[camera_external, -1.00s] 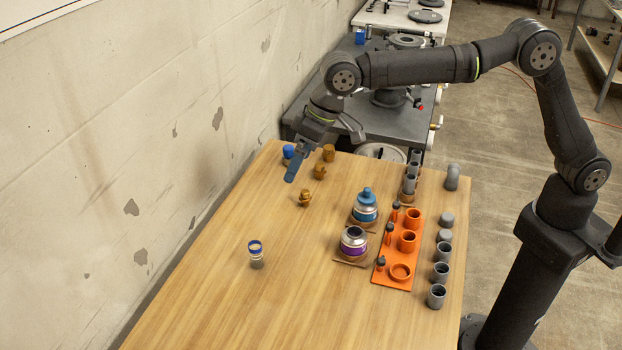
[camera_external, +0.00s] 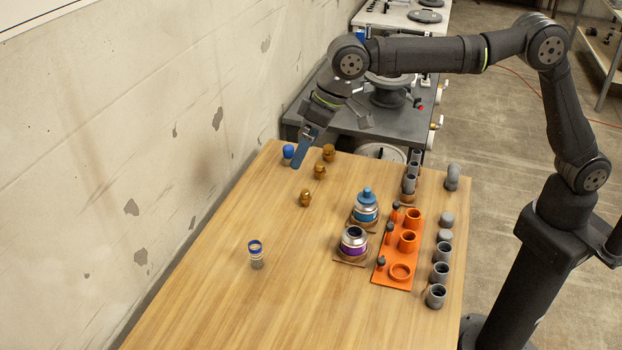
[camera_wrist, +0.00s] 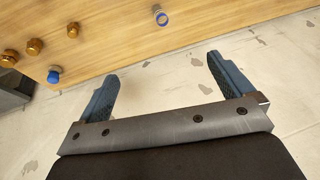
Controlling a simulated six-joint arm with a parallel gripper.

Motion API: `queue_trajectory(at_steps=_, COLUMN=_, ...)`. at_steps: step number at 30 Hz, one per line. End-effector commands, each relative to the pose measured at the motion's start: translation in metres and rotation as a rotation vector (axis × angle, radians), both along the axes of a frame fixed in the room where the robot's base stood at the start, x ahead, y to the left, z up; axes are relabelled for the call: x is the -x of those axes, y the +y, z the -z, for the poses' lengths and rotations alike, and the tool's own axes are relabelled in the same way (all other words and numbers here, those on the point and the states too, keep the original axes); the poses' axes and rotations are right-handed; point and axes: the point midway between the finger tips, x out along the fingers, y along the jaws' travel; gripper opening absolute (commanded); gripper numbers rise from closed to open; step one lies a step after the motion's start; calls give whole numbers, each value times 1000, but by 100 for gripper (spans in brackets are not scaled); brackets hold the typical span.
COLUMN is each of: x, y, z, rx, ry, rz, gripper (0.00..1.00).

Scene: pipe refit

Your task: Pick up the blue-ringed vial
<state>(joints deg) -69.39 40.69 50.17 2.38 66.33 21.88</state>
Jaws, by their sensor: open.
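The blue-ringed vial (camera_external: 256,258) stands upright on the wooden table, clear with a blue ring around its top, toward the near left. It also shows in the wrist view (camera_wrist: 161,17) near the top edge, beyond my fingertips. My gripper (camera_external: 300,160) is above the far left of the table, well away from the vial. In the wrist view my gripper (camera_wrist: 160,75) has its two blue fingers wide apart with nothing between them.
Several brass fittings (camera_external: 320,172) and a blue-capped piece (camera_external: 288,151) stand near the far left edge. A blue-topped jar (camera_external: 365,208), a purple-banded jar (camera_external: 354,243), an orange rack (camera_external: 392,277) and grey pipe pieces (camera_external: 436,296) fill the right side. The table around the vial is clear.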

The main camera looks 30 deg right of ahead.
Motion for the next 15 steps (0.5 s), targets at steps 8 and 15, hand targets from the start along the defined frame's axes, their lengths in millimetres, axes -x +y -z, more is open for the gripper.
queue_trajectory(at_steps=8, x=0, y=0, z=0, rx=0, ry=0, rz=0, gripper=56)
queue_trajectory(at_steps=15, x=-1, y=3, z=7, rx=4, ry=-5, rz=-18, gripper=56)
